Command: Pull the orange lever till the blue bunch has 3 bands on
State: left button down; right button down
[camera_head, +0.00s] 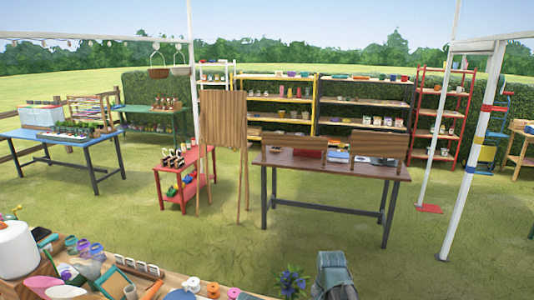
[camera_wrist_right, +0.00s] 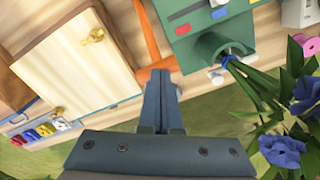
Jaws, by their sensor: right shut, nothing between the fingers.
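In the right wrist view a green machine (camera_wrist_right: 190,42) stands at the top, with a blue and a red bar on its face. The orange lever (camera_wrist_right: 148,35) slants down beside it, and its lower end is at my fingertips. My right gripper (camera_wrist_right: 160,82) is shut and empty; I cannot tell if it touches the lever. The blue bunch (camera_wrist_right: 282,150) lies at the right, its green stems reaching the machine's round opening. One blue band (camera_wrist_right: 229,57) shows around the stems there; any others are hidden. Blue flowers also show in the head view (camera_head: 291,280). My left gripper is not in view.
A pink spool (camera_wrist_right: 291,58) lies at the right. In the head view the near worktable (camera_head: 150,272) holds several tools and spools. Grass lies beyond it, before a brown table (camera_head: 330,168).

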jog(key=shift+s+f, duration=0.15)
jog(key=shift+f, duration=0.15)
jog(key=shift+w+f+b, duration=0.3)
jog(key=shift+f+b, duration=0.05)
jog(key=shift+b, duration=0.15)
jog(key=shift+w+d+f+b, duration=0.2)
jog(key=shift+w+f+b, duration=0.3)
jog(key=shift+w+d+f+b, duration=0.15)
jog(key=shift+w+f+b, duration=0.3)
jog(key=shift+w, duration=0.05)
jog(key=shift+w+d+f+b, duration=0.15)
jog(key=shift+w+f+b, duration=0.35)
jog(key=shift+f+b, duration=0.35)
jog(key=shift+w+d+f+b, duration=0.1)
jog(key=shift+w+f+b, duration=0.35)
jog(key=shift+f+b, duration=0.35)
jog(key=f+b, duration=0.1)
jog(key=w+f+b, duration=0.1)
jog(key=f+b, duration=0.1)
jog(key=shift+d+f, duration=0.2)
jog(key=shift+f, duration=0.1)
jog(key=shift+f+b, duration=0.1)
jog(key=shift+b, duration=0.3)
